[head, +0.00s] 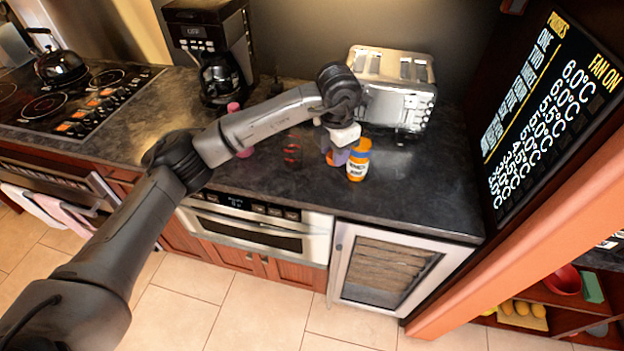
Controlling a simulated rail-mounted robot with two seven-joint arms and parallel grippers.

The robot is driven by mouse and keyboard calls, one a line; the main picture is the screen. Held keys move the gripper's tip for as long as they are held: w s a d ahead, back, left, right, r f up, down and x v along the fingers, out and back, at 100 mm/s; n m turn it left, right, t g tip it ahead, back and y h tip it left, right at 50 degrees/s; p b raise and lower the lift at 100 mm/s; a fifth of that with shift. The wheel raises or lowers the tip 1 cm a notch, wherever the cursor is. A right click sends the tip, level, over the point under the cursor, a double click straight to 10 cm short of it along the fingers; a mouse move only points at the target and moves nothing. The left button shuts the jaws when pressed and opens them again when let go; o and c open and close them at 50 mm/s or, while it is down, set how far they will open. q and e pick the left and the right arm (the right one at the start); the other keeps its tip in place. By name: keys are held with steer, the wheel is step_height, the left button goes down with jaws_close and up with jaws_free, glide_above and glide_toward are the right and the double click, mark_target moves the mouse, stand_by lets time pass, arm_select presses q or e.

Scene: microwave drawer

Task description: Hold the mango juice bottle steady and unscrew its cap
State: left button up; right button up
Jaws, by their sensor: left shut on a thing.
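The mango juice bottle (358,162), orange with a white label band, stands upright on the dark counter in front of the toaster. Its upper part is orange; the cap cannot be made out clearly. My left gripper (343,152) comes down from above at the bottle's left side, with its pale body by the bottle's top. It is shut on the bottle, though the fingers' contact is partly hidden. A purple and a red-orange patch show at the fingers, too small to identify. My right gripper is not in view.
A silver toaster (392,88) stands close behind the bottle. A pink bottle (240,150) stands partly behind my left arm, and a small dark red glass (292,154) is left of the gripper. A coffee maker (213,50) is further back. The counter (430,190) right of the bottle is clear.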

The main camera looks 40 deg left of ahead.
arm_select(q)
steer(key=w+a+f+n+b, duration=0.2)
steer(key=a+f+n, duration=0.15)
steer(key=n, duration=0.75)
steer(key=n+b, duration=0.3)
steer(key=n, duration=1.2)
glide_above(313, 176)
step_height(313, 176, down, 3)
steer(key=shift+g, duration=0.3)
step_height(313, 176, down, 9)
steer(key=shift+f+b, duration=0.15)
steer(key=shift+b, duration=0.65)
steer(key=o, duration=1)
steer(key=shift+f, duration=0.15)
step_height(313, 176, up, 12)
steer(key=p, duration=0.2)
steer(key=shift+r+p, duration=0.2)
steer(key=shift+p, duration=0.1)
